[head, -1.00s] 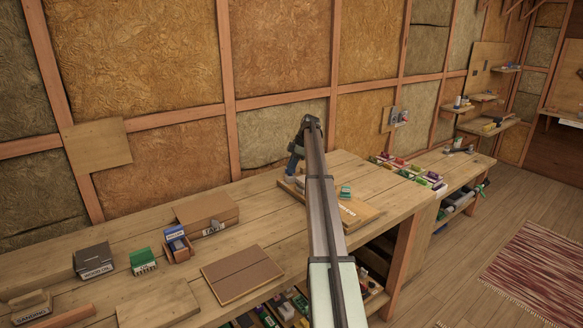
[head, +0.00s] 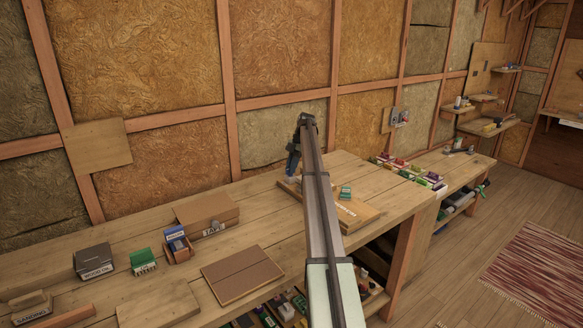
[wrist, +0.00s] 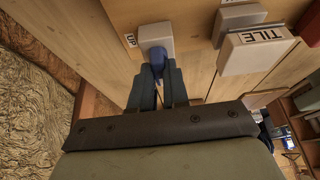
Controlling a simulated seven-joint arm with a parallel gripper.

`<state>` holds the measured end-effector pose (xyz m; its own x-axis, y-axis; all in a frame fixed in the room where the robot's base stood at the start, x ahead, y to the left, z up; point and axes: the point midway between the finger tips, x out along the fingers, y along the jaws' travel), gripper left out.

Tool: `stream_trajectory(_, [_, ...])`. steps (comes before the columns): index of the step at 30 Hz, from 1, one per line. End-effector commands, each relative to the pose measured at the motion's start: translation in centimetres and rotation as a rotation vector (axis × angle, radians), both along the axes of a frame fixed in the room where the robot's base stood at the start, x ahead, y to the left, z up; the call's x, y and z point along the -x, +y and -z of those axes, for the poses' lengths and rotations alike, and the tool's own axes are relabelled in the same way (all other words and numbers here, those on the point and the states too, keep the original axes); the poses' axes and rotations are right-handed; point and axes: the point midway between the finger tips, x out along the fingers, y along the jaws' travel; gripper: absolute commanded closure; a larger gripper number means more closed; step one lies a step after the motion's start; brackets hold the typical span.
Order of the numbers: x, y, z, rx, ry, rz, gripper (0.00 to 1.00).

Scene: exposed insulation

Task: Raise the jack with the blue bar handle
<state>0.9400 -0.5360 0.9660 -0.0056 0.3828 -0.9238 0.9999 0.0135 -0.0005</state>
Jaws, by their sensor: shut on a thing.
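In the wrist view, the blue bar handle (wrist: 157,57) sits against a pale grey block (wrist: 156,36), which appears to be part of the jack. My gripper (wrist: 160,75) is shut on the handle, with a finger on each side of it. In the head view, my gripper (head: 292,164) is at the far left end of a wooden board (head: 358,212) on the bench. My arm hides most of the jack in the head view, so its height cannot be told there.
A block marked TILE (wrist: 255,50) stands to the right in the wrist view. A green item (head: 345,192) is on the board. Boxes, including a cardboard one (head: 207,211), stand on the bench's left half. The insulated wall (head: 285,135) rises close behind my gripper.

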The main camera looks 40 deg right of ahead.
Motion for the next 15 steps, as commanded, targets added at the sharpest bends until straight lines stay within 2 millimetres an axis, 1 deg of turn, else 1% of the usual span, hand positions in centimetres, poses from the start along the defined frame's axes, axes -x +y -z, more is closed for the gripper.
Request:
stream_trajectory(9, [0.04, -0.06, 0.01, 0.001, 0.000, -0.003, 1.00])
stream_trajectory(10, [0.04, -0.06, 0.01, 0.001, 0.000, -0.003, 0.83])
stream_trajectory(15, [0.02, -0.04, 0.01, 0.001, 0.000, -0.003, 0.67])
